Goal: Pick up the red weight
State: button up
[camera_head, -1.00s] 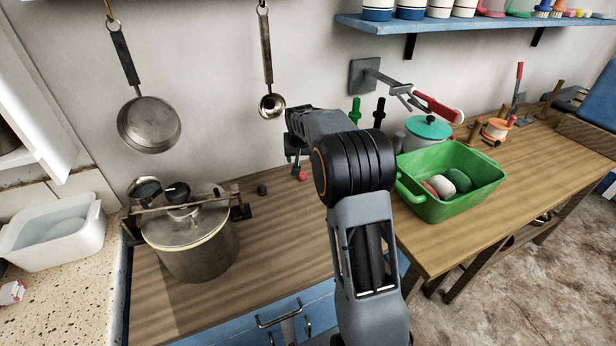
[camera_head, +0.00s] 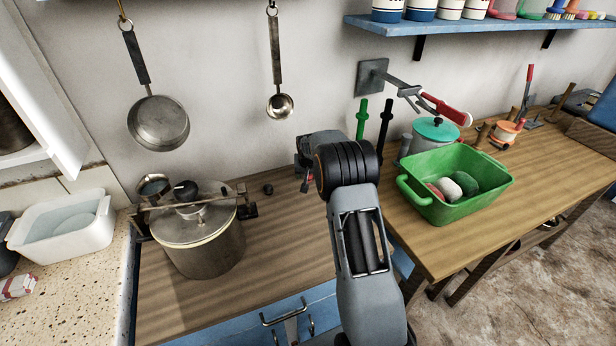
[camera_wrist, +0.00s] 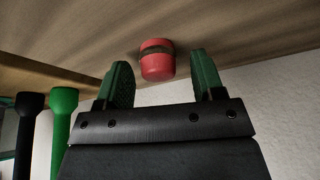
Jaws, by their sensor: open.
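The red weight (camera_wrist: 157,62) shows in the wrist view as a short red cylinder with a dark band, against the wooden worktop. My gripper (camera_wrist: 160,72) is open, with one green finger on each side of the weight in the picture. The weight appears between the fingertips or just beyond them; I cannot tell the depth. No finger visibly touches it. In the head view my gripper (camera_head: 305,180) is low over the worktop behind my arm, and the weight cannot be made out clearly there.
A lidded metal pot (camera_head: 200,240) stands left on the wooden worktop (camera_head: 260,270), with a small dark knob (camera_head: 268,189) near it. Right are a green basin (camera_head: 450,205) holding stones, a teal-lidded pot (camera_head: 435,133), and green (camera_head: 362,118) and black (camera_head: 386,120) upright handles. Bare worktop lies in front.

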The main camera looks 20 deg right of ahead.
jog(key=shift+f, duration=0.15)
jog(key=shift+c, duration=0.3)
jog(key=c, duration=0.9)
